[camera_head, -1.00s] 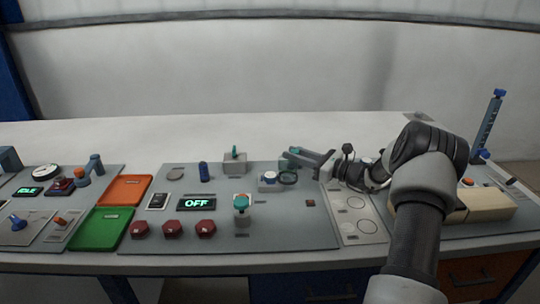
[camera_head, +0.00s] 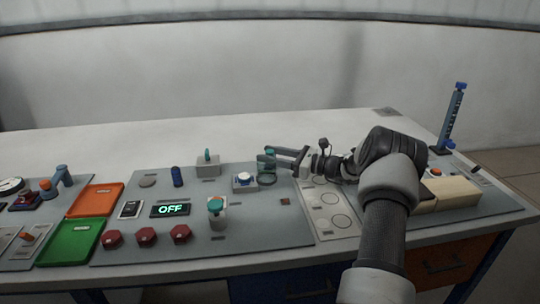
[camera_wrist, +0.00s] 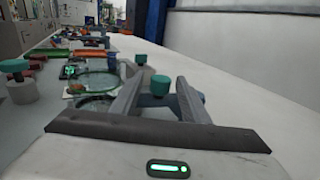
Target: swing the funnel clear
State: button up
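A teal knob (camera_wrist: 160,85) stands between the fingers in the wrist view; a teal piece (camera_head: 265,166) also shows at the fingertips in the head view. My gripper (camera_head: 272,155) points left, fingers spread on both sides of the knob. Gaps seem to show beside the knob; I cannot tell whether a finger touches it or how it joins the funnel.
A grey box with a teal lever (camera_head: 207,163), an OFF display (camera_head: 170,210) and a teal-topped post (camera_head: 216,208) stand left. The table behind the panel is clear.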

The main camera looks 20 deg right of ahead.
aim_at(270, 151)
jog(key=shift+r, duration=0.1)
notch_tip(270, 151, up, 10)
jog(key=shift+f+p, duration=0.1)
jog(key=shift+p, duration=1.05)
